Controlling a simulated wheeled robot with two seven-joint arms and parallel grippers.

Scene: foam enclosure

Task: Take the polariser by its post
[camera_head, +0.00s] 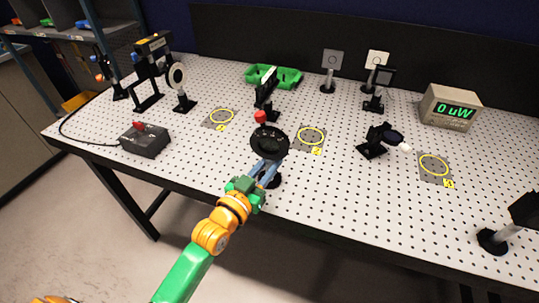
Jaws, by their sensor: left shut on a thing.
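The polariser (269,142), a dark round disc in a black ring mount, stands near the front edge of the perforated table in the middle of the head view. My left gripper (268,172) reaches in from below. Its blue fingers are shut on the polariser's post just under the disc. The fingers hide most of the post. A dark round base shows beside the fingers at table level; I cannot tell whether it touches the table. My right gripper is not in view.
Yellow ring marks lie at left (221,116), middle (311,136) and right (434,165). A red-knobbed mount (265,100) stands behind the polariser, a tilted black mount (372,143) to its right. A cabled box (144,140) sits left, a "0 uW" meter (449,107) at back right.

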